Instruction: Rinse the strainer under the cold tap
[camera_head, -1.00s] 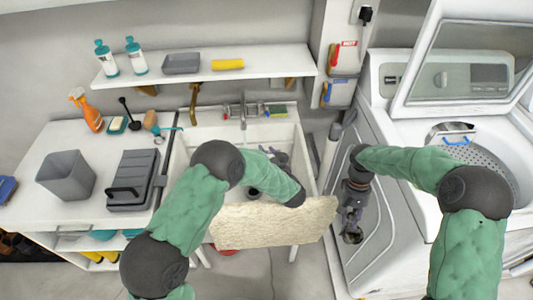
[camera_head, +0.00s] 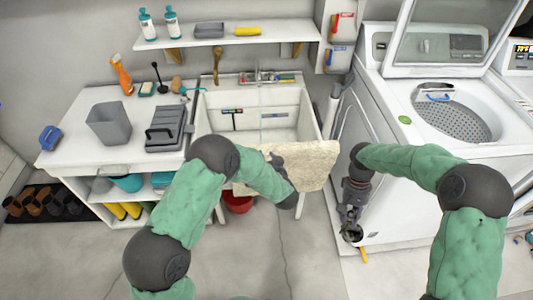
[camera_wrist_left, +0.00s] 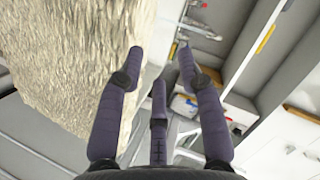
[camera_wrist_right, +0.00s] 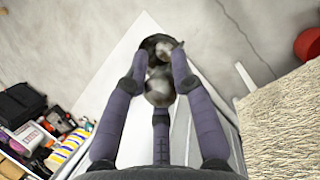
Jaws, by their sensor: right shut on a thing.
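My right gripper (camera_head: 352,228) is low in front of the washer's side. In the right wrist view its fingers (camera_wrist_right: 163,62) are closed on a small round dark-rimmed metal piece (camera_wrist_right: 158,42), which looks like the strainer; the fingers hide part of it. My left gripper (camera_head: 280,162) is at the beige panel in front of the sink. In the left wrist view its fingers (camera_wrist_left: 160,52) are apart with nothing between them. The tap (camera_head: 262,76) is at the back of the white sink (camera_head: 308,118). A thin pale vertical line, perhaps water, shows below it.
A beige rough panel or mat (camera_head: 312,165) covers the sink's front, close beside my left gripper. The washer (camera_head: 390,170) is on the right. A red bucket (camera_head: 238,203) stands under the sink. A small yellow thing (camera_head: 364,256) lies near my right gripper. Floor in front is free.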

